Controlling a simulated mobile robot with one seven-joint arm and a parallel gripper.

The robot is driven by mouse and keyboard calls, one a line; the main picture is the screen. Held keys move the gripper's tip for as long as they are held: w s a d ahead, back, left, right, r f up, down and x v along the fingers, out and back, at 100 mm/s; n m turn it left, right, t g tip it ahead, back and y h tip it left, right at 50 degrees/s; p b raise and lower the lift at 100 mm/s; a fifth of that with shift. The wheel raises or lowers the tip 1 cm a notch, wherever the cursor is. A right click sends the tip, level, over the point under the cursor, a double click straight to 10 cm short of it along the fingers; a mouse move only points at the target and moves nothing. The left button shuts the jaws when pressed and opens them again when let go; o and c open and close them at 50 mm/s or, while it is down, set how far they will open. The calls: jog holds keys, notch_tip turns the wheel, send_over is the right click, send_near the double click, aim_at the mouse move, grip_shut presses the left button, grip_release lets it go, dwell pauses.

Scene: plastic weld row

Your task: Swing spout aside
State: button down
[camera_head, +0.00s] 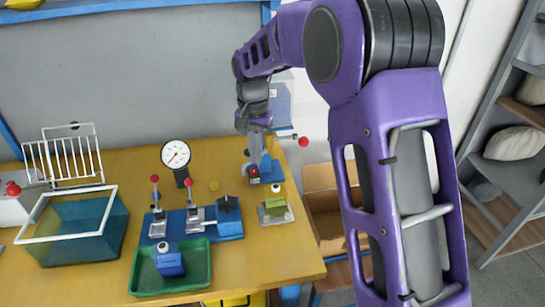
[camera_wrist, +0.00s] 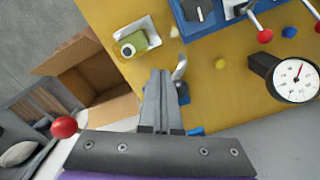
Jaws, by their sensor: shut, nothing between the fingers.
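A blue and grey bench device (camera_head: 266,168) stands at the right back of the yellow table, with a red ball-ended lever (camera_head: 303,141) sticking out to its right. The red ball (camera_wrist: 64,127) also shows at the left in the wrist view. My gripper (camera_wrist: 161,72) is shut and empty, its two fingers side by side above the table. In the head view my gripper is at the top of the device, its tips hard to make out. A curved silver piece (camera_wrist: 180,68), possibly the spout, is just right of the fingertips. I cannot tell whether they touch.
A dial gauge (camera_head: 175,155), a blue base with red-knobbed levers (camera_head: 190,222), a green tray (camera_head: 190,287) and a teal tank (camera_head: 40,240) stand to the left. A green block (camera_head: 276,207) is nearer. An open cardboard box (camera_head: 322,180) is beyond the right table edge.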

jog(key=shift+w+a+p, duration=0.15)
jog(key=shift+a+p, duration=0.15)
jog(key=shift+w+a+p, duration=0.2)
jog(key=shift+a+p, duration=0.15)
dwell(0.4)
